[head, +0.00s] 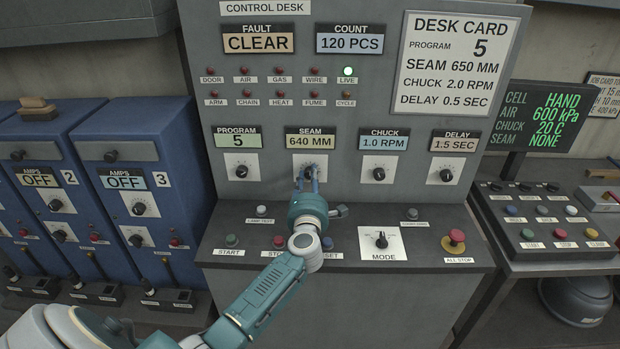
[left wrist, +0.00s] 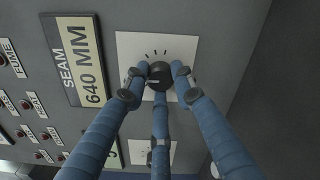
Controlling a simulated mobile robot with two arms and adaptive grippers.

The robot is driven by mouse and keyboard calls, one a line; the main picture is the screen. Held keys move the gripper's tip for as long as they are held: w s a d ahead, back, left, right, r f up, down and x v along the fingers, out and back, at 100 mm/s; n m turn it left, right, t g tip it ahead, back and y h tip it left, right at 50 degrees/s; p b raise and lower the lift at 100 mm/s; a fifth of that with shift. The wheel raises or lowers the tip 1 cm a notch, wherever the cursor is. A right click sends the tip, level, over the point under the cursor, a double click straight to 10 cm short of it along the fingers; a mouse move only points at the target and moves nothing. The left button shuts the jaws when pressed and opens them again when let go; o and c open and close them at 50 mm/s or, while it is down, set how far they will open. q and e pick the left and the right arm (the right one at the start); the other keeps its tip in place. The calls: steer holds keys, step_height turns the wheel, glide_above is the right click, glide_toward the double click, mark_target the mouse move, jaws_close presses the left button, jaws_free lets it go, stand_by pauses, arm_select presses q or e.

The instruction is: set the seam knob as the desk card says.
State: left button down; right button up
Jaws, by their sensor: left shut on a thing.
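The seam knob (left wrist: 159,74) is a small dark knob on a white plate under the SEAM display (head: 310,141), which reads 640 MM. In the head view my left gripper (head: 308,178) reaches up to this knob and partly hides it. In the left wrist view the blue fingers of my left gripper (left wrist: 160,85) are closed around the knob. The desk card (head: 455,62) reads program 5, seam 650 MM, chuck 2.0 RPM, delay 0.5 SEC. My right gripper is not in view.
Beside the seam knob are the program knob (head: 242,171), chuck knob (head: 379,174) and delay knob (head: 446,175). Below is a ledge with buttons, a mode knob (head: 381,240) and a red ALL STOP button (head: 455,238). Blue welding units (head: 140,180) stand left. A side screen (head: 545,117) reads SEAM NONE.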

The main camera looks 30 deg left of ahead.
arm_select(q)
steer(key=m+p, duration=0.5)
steer(key=shift+f, duration=0.1)
steer(key=c, duration=1.4)
jaws_free()
steer(key=shift+c, duration=0.2)
steer(key=v, duration=1.2)
